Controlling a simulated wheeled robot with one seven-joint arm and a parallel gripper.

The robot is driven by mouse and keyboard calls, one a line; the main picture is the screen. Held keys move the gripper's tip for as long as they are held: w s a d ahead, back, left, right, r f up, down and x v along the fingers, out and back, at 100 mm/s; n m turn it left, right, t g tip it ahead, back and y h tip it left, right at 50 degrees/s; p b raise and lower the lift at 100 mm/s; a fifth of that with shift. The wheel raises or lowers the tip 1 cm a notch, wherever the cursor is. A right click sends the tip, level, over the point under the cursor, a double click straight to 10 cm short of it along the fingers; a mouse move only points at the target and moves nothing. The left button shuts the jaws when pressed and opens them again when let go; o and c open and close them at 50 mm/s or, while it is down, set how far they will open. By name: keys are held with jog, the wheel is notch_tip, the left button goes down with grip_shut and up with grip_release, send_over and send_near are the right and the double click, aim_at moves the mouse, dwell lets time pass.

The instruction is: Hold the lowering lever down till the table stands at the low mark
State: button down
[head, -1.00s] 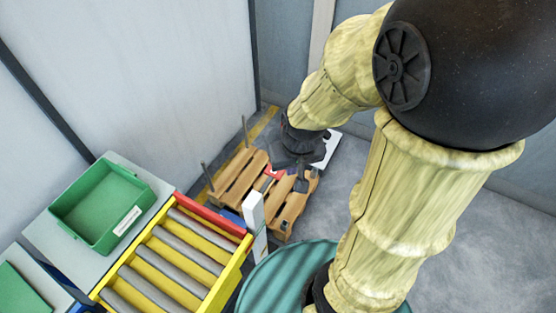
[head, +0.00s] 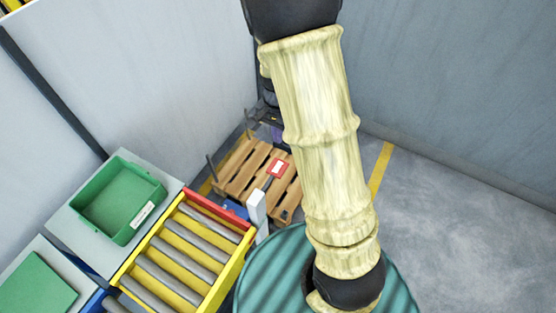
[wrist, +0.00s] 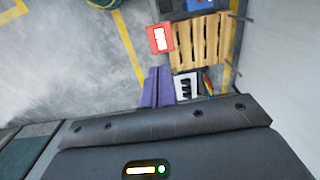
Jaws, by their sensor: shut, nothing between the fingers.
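A red plate with a white label (head: 278,168) stands on a short dark stem over the wooden pallet (head: 236,181); I cannot tell whether it is the lowering lever. The plate also shows in the wrist view (wrist: 160,38), left of the pallet (wrist: 201,42). My gripper (head: 277,133) is mostly hidden behind my arm in the head view, at the pallet's far side. In the wrist view, its purple fingers (wrist: 158,76) are together and empty, apart from the red plate. The roller table (head: 176,262) has a yellow frame and a red end bar. I cannot make out a low mark.
A white post (head: 257,207) and a blue part (head: 235,209) stand between rollers and pallet. Thin dark posts rise by the pallet. A green tray (head: 118,200) sits on a grey surface at left. Walls close in behind. The grey floor (head: 450,200) at right is clear.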

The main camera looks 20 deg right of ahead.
aim_at(278, 167)
notch_tip(278, 167, down, 14)
jog(key=p, duration=0.2)
jog(key=shift+p, duration=0.3)
